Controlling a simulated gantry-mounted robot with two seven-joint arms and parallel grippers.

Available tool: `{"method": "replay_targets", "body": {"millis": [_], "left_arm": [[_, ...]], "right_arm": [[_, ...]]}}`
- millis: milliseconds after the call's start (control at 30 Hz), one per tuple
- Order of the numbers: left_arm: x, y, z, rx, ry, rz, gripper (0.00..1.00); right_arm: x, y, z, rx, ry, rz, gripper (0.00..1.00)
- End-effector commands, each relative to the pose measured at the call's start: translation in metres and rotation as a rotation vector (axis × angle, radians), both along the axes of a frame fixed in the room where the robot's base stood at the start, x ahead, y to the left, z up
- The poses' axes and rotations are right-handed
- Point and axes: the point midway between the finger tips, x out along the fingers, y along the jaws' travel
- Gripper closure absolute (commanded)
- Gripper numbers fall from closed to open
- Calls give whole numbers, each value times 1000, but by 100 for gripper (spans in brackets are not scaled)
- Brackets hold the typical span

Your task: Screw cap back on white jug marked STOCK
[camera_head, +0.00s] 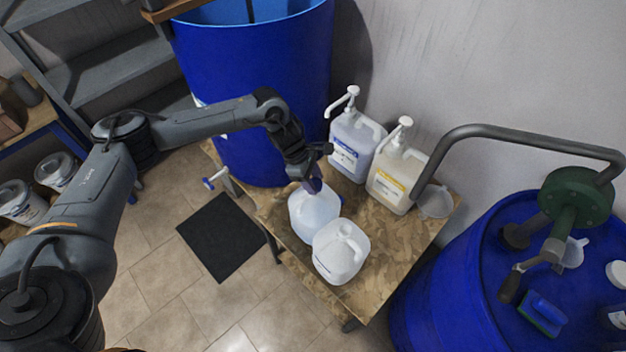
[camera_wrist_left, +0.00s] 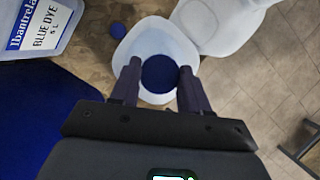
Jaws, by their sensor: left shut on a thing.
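A pale, translucent jug (camera_head: 313,222) stands on the wooden table under my left gripper (camera_head: 312,187). In the left wrist view my left gripper (camera_wrist_left: 159,72) is shut on a dark blue round cap (camera_wrist_left: 158,82), centred over the top of that white jug (camera_wrist_left: 140,37). I cannot tell whether the cap touches the neck or is held just above it. A second white jug (camera_head: 340,262) stands close beside it, and also shows in the left wrist view (camera_wrist_left: 215,25). No STOCK marking is readable. My right gripper is not in view.
Two pump containers, one blue-labelled (camera_head: 343,155) and one yellow-labelled (camera_head: 388,185), stand behind the jugs. A blue open drum (camera_head: 250,80) rises at the back; another drum (camera_head: 430,300) with a hand pump is right.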

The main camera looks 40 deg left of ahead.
Motion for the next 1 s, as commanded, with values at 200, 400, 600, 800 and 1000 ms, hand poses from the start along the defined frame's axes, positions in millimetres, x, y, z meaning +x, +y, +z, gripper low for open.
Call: {"method": "replay_targets", "body": {"millis": [200,400,600,800,1000], "left_arm": [[1,0,-4,2,2,-90,88],[1,0,-4,2,1,-180,88],[2,0,-4,2,1,-274,88],[2,0,-4,2,2,-372,88],[2,0,-2,1,1,-443,88]], "right_arm": [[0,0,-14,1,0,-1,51],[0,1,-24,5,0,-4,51],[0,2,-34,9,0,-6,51],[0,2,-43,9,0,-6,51],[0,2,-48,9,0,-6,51]]}}
